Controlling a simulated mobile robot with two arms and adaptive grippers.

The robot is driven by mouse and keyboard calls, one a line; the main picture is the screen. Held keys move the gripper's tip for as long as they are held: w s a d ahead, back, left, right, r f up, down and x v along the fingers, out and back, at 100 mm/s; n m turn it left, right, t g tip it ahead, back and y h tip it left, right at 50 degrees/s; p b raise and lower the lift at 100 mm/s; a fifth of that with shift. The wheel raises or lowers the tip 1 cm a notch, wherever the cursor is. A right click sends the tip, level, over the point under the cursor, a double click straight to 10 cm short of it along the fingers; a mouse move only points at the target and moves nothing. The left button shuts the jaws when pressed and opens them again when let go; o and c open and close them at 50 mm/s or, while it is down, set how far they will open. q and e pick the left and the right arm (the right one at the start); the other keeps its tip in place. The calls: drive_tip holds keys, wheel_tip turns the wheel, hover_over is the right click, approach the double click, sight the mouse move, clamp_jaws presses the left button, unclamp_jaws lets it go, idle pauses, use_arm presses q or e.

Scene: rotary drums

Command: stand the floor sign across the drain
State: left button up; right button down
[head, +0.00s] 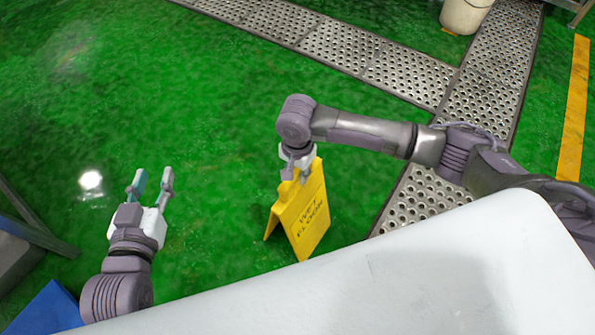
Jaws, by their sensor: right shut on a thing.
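The yellow floor sign (309,221) reads "WET FLOOR" and stands as a tent shape on or just above the green floor, left of the drain; I cannot tell whether its feet touch. My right gripper (292,176) is shut on the sign's top edge, its fingers partly hidden by the wrist. The drain is a perforated metal grating (412,203) that runs up the right side and meets another strip running to the upper left. My white body hides its near end. My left gripper (152,186) is open and empty over the floor at the left.
A whitish bucket (464,14) stands at the top beside the grating. A yellow floor stripe (574,110) runs along the right. A blue object (45,310) and grey metal framework (28,232) are at the lower left. The green floor between is clear.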

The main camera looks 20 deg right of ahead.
drive_tip(key=c, duration=1.3)
unclamp_jaws()
drive_tip(key=shift+f, duration=0.1)
drive_tip(key=shift+c, duration=0.2)
drive_tip(key=o, duration=0.4)
